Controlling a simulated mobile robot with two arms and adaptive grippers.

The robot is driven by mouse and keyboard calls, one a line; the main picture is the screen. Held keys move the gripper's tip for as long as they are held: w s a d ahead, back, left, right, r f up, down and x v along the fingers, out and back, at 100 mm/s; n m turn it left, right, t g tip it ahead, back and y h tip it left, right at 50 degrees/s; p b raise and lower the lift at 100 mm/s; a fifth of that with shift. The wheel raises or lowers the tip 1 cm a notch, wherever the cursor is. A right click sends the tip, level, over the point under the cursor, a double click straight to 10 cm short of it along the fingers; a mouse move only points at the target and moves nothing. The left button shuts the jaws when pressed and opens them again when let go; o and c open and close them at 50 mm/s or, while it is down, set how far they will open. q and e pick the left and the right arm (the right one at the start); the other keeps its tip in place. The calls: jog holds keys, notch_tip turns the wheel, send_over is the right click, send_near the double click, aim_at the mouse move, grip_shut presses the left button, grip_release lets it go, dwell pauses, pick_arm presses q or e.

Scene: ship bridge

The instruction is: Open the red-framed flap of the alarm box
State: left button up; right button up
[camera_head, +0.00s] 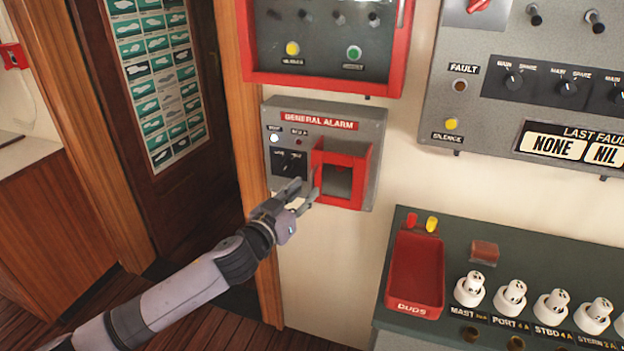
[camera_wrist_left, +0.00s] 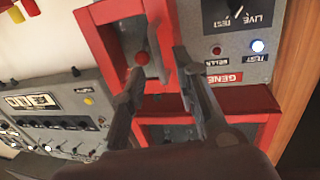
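The grey alarm box (camera_head: 376,128), labelled GENERAL ALARM, is on the wall at the middle of the head view. Its red-framed flap (camera_head: 343,160) is on its lower right part; I cannot tell whether it stands slightly ajar. My left gripper (camera_head: 306,189) is open at the frame's left edge. In the wrist view its fingers (camera_wrist_left: 160,68) are apart in front of the frame; contact is unclear. My right gripper is out of view.
A red-framed panel (camera_head: 398,60) is just above the box. A grey fault panel (camera_head: 468,95) is at the upper right. A console with a red DUDS tray (camera_head: 416,306) and several white plugs juts out at the lower right. A wooden post (camera_head: 243,120) borders the left.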

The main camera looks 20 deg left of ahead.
aim_at(312, 184)
pick_arm(q)
jog(key=shift+p+x, duration=0.3)
jog(key=shift+x, duration=1.85)
grip_shut()
